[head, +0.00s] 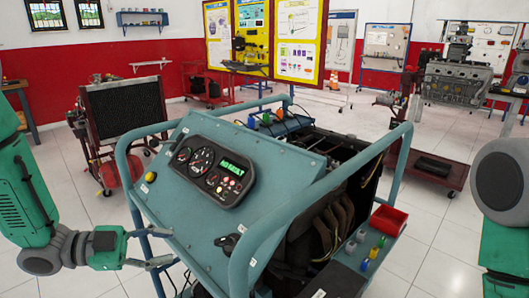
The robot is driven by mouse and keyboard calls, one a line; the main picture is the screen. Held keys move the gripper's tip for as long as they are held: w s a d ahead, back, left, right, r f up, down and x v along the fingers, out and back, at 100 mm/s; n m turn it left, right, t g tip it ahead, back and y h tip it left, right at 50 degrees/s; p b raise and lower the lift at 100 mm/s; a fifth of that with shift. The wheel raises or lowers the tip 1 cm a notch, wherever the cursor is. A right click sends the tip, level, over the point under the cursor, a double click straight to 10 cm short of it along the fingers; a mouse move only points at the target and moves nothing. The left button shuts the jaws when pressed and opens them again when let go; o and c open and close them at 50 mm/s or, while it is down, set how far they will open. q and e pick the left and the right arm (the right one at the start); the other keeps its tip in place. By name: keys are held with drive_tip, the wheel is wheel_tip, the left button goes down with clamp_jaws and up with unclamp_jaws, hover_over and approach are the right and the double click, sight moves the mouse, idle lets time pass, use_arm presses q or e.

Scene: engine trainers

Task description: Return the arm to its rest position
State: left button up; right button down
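My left arm comes in from the left, green and grey. Its gripper (168,247) is open, with its two fingers apart and nothing seen between them. It is at the lower left of the engine trainer (180,211), close to the trainer's blue tube frame; I cannot tell whether it touches. My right arm (503,190) shows only as a grey joint and a green link at the right edge. My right gripper is out of view.
The trainer's sloped panel carries a gauge cluster (210,172). A red tray (388,220) sits on its right side. A radiator stand (125,112) is behind left, an engine on a cart (458,84) behind right. White tiled floor is clear at the lower left.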

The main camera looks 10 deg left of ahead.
use_arm(q)
drive_tip(key=s+f+n+y, duration=0.4)
drive_tip(key=f+n+y, duration=0.15)
drive_tip(key=f, duration=0.45)
drive_tip(key=s+f+n+y, duration=0.35)
drive_tip(key=f+n, duration=0.35)
drive_tip(key=f, duration=0.3)
drive_tip(key=s+a+f+n+g+y, duration=0.1)
drive_tip(key=s+f+n+g+y, duration=0.1)
drive_tip(key=s, duration=0.6)
drive_tip(key=s+a+f+n+g+y, duration=0.1)
drive_tip(key=s+f+n+g+y, duration=0.2)
drive_tip(key=s, duration=0.6)
drive_tip(key=shift+a+f+n+y, duration=0.25)
drive_tip(key=shift+f+n+y, duration=0.1)
drive_tip(key=shift+f+y, duration=0.1)
drive_tip(key=shift+w+a+f, duration=0.1)
idle(1.4)
